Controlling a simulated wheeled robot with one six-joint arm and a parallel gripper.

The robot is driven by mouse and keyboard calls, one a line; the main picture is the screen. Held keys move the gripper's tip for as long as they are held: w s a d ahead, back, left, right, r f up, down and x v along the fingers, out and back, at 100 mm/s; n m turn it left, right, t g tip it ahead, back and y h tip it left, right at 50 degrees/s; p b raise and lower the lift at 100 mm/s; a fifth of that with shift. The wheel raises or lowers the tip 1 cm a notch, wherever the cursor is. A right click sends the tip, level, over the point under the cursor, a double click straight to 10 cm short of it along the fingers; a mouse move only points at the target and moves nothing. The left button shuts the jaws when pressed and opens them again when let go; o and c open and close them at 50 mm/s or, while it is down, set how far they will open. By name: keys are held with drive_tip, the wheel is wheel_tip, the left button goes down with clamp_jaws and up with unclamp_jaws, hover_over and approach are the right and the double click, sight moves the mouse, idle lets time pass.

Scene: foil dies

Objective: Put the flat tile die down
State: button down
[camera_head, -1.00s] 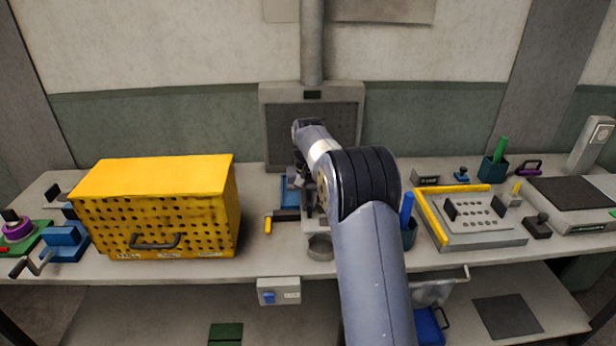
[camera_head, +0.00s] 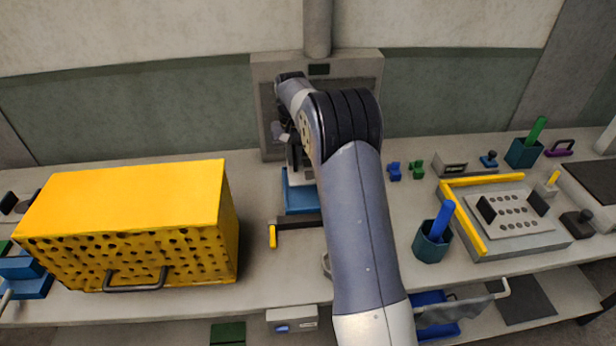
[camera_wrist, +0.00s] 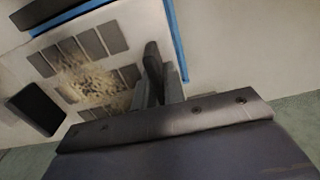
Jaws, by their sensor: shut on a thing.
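My gripper (camera_wrist: 160,92) shows at the lower middle of the wrist view, its fingers close together on a thin dark grey piece (camera_wrist: 152,62), which I take to be the flat tile die. Its outline is partly hidden by the fingers. Beyond the fingers is a pale plate (camera_wrist: 118,34) with rows of grey rectangles and a blue rim. I cannot tell whether the die touches the plate. In the head view my gripper (camera_head: 299,160) is above the back of a blue tray (camera_head: 303,198), largely hidden by my arm.
A large yellow perforated box (camera_head: 130,190) stands to the left. To the right are a blue block (camera_head: 395,171), a green block (camera_head: 417,169), a teal cup (camera_head: 432,247) and a grey fixture (camera_head: 480,240) with yellow bars. A grey panel (camera_head: 365,75) stands behind.

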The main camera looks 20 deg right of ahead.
drive_tip(key=shift+f+p, duration=0.65)
drive_tip(key=shift+f, duration=3.35)
drive_tip(key=shift+f, duration=0.15)
drive_tip(key=c, duration=1.5)
unclamp_jaws()
drive_tip(key=shift+s, duration=0.1)
wheel_tip(320, 180, up, 12)
drive_tip(key=shift+r+b, duration=0.1)
drive_tip(key=shift+b, duration=0.65)
